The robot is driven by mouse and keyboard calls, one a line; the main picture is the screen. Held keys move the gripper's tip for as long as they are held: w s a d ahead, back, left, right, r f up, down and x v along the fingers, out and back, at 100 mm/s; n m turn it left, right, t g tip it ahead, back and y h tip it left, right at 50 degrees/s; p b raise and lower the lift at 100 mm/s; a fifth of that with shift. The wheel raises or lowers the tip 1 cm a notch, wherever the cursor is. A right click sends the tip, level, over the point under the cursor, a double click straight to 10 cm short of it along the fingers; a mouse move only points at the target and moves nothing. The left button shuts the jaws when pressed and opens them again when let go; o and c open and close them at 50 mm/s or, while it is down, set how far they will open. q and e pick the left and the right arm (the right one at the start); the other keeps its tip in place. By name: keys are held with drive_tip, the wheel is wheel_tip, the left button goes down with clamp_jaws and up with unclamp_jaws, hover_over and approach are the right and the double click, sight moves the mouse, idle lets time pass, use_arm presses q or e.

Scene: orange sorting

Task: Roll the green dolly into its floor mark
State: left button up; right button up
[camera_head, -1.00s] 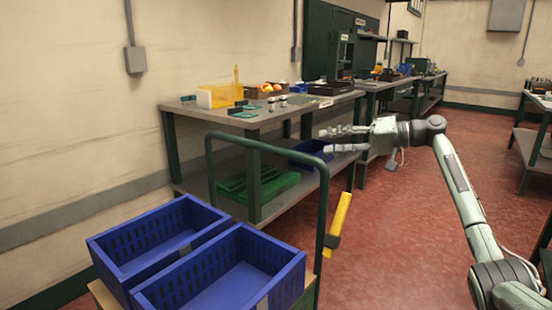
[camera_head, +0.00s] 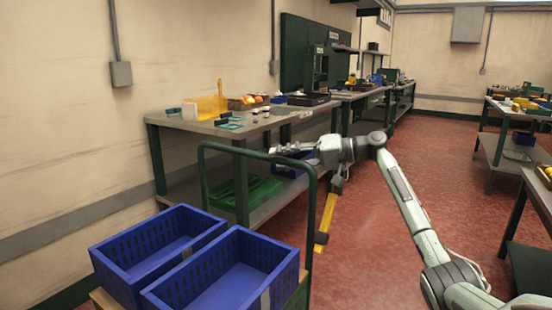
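The dolly has a dark green tubular push handle (camera_head: 203,178) rising at its far end, with two blue crates on its deck (camera_head: 103,298). A yellow bar (camera_head: 327,214) with a dark block stands beside the handle's right post. My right gripper (camera_head: 283,150) is at the handle's top bar, near its right corner, fingers pointing left. The fingers overlap the bar in view, so I cannot tell whether they are closed around it. My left gripper is out of view. I cannot make out a floor mark.
The near blue crate (camera_head: 152,302) and far blue crate (camera_head: 97,258) look empty. A grey-topped workbench (camera_head: 200,126) with a green crate (camera_head: 262,192) on its lower shelf stands along the left wall. Red floor (camera_head: 385,240) is open to the right, with more benches at the right edge.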

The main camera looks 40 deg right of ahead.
drive_tip(key=shift+x, duration=1)
drive_tip(key=shift+c, duration=0.3)
clamp_jaws()
